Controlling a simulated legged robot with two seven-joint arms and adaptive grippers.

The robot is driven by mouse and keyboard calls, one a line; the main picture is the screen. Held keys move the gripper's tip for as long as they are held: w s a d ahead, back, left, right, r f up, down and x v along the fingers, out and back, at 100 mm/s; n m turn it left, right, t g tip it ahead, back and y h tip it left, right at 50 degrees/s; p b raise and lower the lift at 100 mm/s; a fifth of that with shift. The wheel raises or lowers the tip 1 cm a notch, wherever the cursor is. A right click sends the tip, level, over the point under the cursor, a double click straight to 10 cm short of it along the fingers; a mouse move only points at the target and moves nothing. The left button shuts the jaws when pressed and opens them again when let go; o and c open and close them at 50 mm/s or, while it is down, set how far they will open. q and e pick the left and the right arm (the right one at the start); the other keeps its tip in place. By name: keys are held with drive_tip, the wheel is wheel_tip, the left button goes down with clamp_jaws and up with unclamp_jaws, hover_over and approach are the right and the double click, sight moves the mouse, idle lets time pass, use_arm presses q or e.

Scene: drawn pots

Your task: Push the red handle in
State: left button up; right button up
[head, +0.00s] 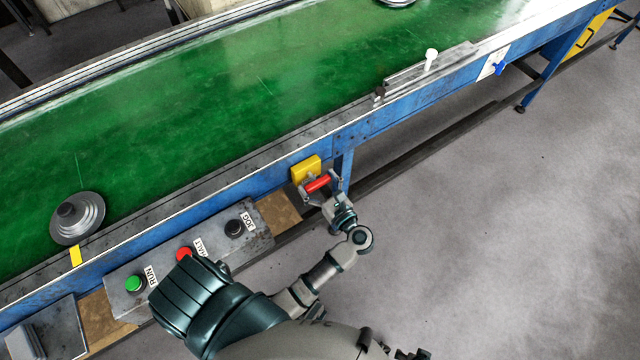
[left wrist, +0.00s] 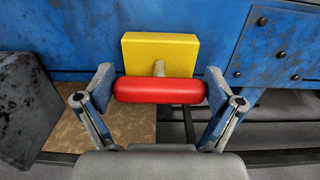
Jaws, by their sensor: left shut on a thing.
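The red handle (head: 319,184) is a short rounded bar on a pale stem in front of a yellow block (head: 305,169) on the conveyor's blue side. In the left wrist view the red handle (left wrist: 158,90) lies level across the picture, with the yellow block (left wrist: 160,52) behind it. My left gripper (head: 321,186) is at the handle. In the left wrist view its two fingers (left wrist: 157,92) are shut on the handle's two ends. The stem shows between handle and block. My right gripper cannot be made out.
A grey control box with a green button (head: 134,284), a red button (head: 184,254) and a black button (head: 234,227) is left of the handle. A stepped metal disc (head: 80,219) lies on the green belt (head: 230,90). Open floor (head: 520,220) lies to the right.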

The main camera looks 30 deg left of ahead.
use_arm(q)
drive_tip(key=shift+r, duration=0.1)
drive_tip(key=o, duration=1.3)
drive_tip(key=shift+w, duration=0.1)
drive_tip(key=shift+o, duration=0.2)
drive_tip(key=shift+a, duration=0.2)
drive_tip(key=v, duration=1.2)
